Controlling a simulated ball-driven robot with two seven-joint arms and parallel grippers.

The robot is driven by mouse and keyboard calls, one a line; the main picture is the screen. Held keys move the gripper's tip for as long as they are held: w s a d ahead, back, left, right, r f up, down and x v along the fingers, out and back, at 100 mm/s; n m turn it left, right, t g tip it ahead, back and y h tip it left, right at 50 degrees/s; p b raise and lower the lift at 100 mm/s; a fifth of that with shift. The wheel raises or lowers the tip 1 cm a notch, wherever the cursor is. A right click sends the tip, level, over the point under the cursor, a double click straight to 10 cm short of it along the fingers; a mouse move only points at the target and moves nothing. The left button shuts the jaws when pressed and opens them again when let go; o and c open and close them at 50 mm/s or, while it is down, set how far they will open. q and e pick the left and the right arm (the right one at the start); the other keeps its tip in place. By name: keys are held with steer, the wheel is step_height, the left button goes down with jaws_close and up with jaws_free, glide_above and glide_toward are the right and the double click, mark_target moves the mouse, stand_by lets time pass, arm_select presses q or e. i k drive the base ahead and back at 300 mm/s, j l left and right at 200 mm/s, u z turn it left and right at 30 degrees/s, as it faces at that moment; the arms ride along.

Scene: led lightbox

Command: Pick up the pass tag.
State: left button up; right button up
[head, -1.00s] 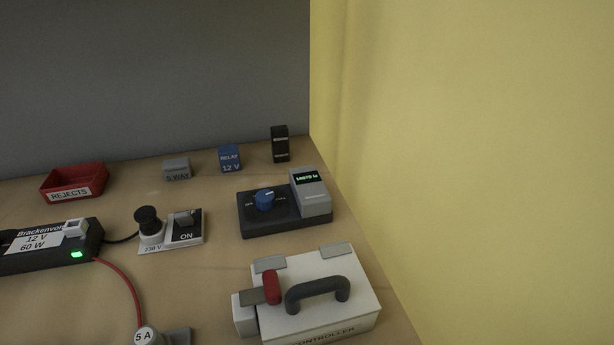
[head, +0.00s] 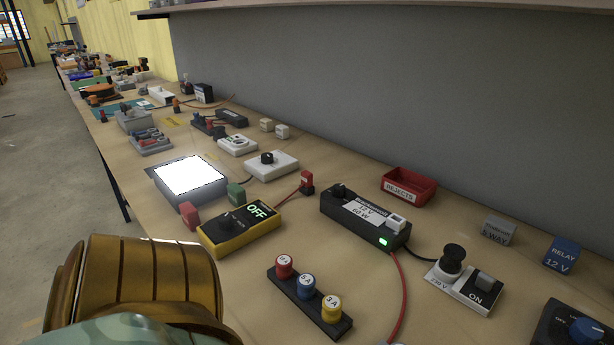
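I cannot make out a thing plainly marked as the pass tag. A small green piece (head: 236,194) stands behind the yellow meter, and a small red piece (head: 189,216) stands at the meter's left end; any lettering on them is too small to read. The lit white lightbox (head: 190,175) lies just behind them on the bench. Neither of my grippers shows in the head view.
The yellow meter (head: 240,228) reads OFF. A black power supply (head: 362,220), a fuse strip (head: 308,303), a red REJECTS tray (head: 408,186), a switch block (head: 465,288) and a blue relay (head: 562,254) stand to the right. A grey wall backs the bench. Bare wood shows between them.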

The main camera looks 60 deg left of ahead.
mark_target(237, 194)
steer(key=k+u, duration=0.2)
steer(key=u, duration=0.2)
steer(key=k+j+u, duration=0.15)
steer(key=u, duration=0.2)
steer(key=i+j+u, duration=0.1)
steer(key=u, duration=0.3)
steer(key=i+j+u, duration=0.15)
steer(key=u, duration=0.3)
steer(key=i+u, duration=0.15)
steer(key=u, duration=0.25)
